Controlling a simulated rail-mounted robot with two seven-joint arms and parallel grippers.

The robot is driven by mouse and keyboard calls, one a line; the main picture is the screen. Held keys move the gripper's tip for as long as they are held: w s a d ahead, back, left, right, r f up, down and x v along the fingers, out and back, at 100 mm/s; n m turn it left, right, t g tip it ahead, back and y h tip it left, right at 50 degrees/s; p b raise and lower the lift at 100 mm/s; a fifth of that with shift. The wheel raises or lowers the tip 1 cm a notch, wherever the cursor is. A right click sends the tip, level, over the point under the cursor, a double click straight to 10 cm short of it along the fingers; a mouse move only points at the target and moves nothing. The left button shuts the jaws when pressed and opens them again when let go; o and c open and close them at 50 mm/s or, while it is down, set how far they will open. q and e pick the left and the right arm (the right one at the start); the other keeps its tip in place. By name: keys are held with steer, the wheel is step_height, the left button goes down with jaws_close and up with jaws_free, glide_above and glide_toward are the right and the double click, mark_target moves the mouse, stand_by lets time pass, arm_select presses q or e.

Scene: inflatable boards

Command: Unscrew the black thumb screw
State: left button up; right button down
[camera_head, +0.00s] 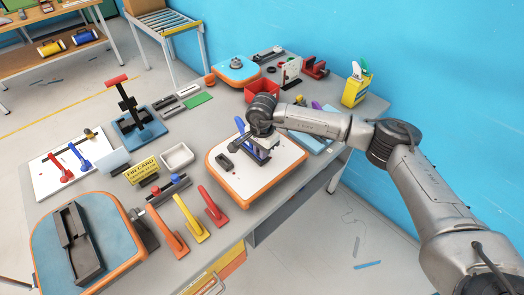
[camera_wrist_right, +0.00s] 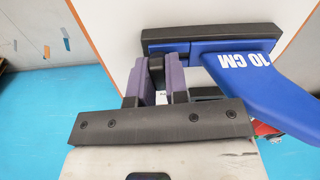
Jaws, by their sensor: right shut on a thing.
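My right gripper (camera_head: 257,152) reaches down over a white board with an orange rim (camera_head: 222,169) on the table. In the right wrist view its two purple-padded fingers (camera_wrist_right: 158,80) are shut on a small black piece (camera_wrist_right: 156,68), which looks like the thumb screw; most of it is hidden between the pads. Right beside it is a blue fin marked "10 CM" (camera_wrist_right: 255,85), with a black block along its base (camera_wrist_right: 205,42). In the head view the gripper hides the screw, and the blue fin (camera_head: 241,125) shows only partly. My left gripper is not in view.
Red, yellow and orange fins (camera_head: 213,207) stand to the left of the board. A white tray (camera_head: 177,157), a yellow FIN CARD sign (camera_head: 142,171) and a blue board with an orange rim (camera_head: 50,241) are nearby. A red bin (camera_head: 262,91) stands behind.

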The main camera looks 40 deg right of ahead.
steer(key=shift+s+d+f+n, duration=0.1)
steer(key=shift+d+f+n, duration=0.05)
steer(key=shift+f+n, duration=0.2)
steer(key=shift+n, duration=0.75)
steer(key=shift+n+b, duration=0.4)
steer(key=shift+n, duration=0.6)
steer(key=c, duration=1.4)
jaws_free()
